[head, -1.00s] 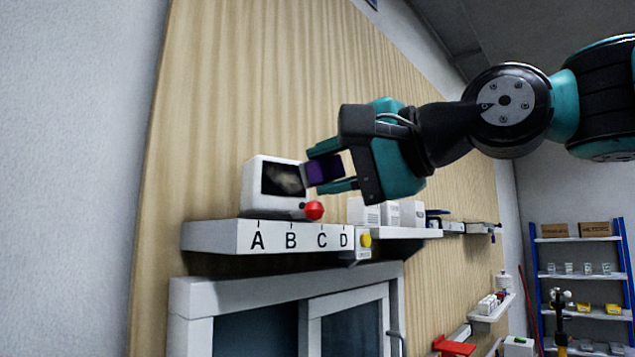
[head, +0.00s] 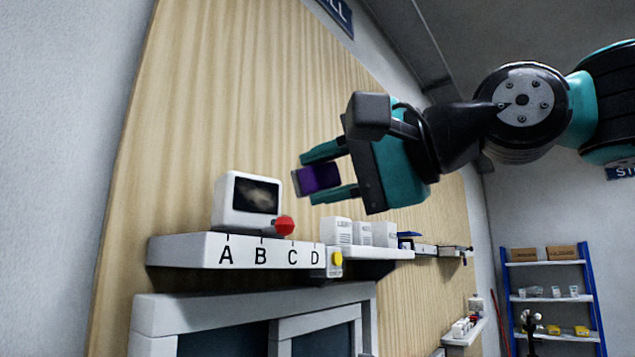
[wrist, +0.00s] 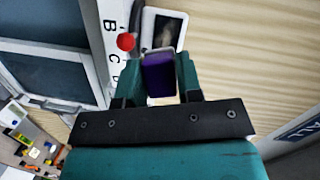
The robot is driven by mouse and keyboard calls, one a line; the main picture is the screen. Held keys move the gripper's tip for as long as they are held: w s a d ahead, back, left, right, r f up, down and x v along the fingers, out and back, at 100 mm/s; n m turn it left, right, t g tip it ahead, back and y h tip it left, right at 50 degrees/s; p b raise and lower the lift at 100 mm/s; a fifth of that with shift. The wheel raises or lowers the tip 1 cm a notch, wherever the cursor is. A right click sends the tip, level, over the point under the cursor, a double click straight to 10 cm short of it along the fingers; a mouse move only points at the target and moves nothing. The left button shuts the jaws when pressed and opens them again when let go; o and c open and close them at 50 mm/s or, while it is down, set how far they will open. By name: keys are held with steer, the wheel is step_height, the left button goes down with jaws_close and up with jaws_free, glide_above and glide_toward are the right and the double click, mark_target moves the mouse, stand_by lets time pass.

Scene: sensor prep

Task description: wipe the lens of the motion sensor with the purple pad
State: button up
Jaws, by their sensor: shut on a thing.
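The motion sensor (head: 232,217) is a white box with a dark lens (head: 256,196) that bears a brownish smudge. It stands on the white ledge marked A to D, around A and B. It also shows in the wrist view (wrist: 181,30), beyond my fingers. My gripper (head: 322,178) is shut on the purple pad (head: 321,177), which has a grey edge facing the sensor side. The pad also shows between the fingers in the wrist view (wrist: 159,75). In the head view the pad is up and to the right of the sensor, apart from it.
A red ball-shaped knob (head: 285,225) sits by the sensor's lower right. The lettered ledge (head: 185,249) has a yellow button (head: 337,258) at its right end. White boxes (head: 362,233) stand on the shelf farther right. The wooden wall panel (head: 230,100) above is clear.

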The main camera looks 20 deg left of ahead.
mark_target(254, 199)
steer(key=shift+a, duration=0.1)
stand_by(0.4)
steer(key=shift+w+a+r+p, duration=0.1)
steer(key=shift+w+a+p, duration=0.3)
steer(key=shift+a+p, duration=0.1)
steer(key=shift+w+a+p, duration=0.5)
steer(key=shift+w+a, duration=0.05)
steer(key=shift+a, duration=0.25)
steer(key=shift+w+a+p, duration=0.5)
steer(key=shift+w+a, duration=0.05)
steer(key=shift+a, duration=0.2)
steer(key=shift+w+a+p, duration=0.5)
steer(key=shift+w+a, duration=0.05)
steer(key=shift+a, duration=0.25)
steer(key=shift+w+a+p, duration=0.6)
steer(key=shift+a+p, duration=0.1)
steer(key=shift+a, duration=0.1)
steer(key=shift+s, duration=0.1)
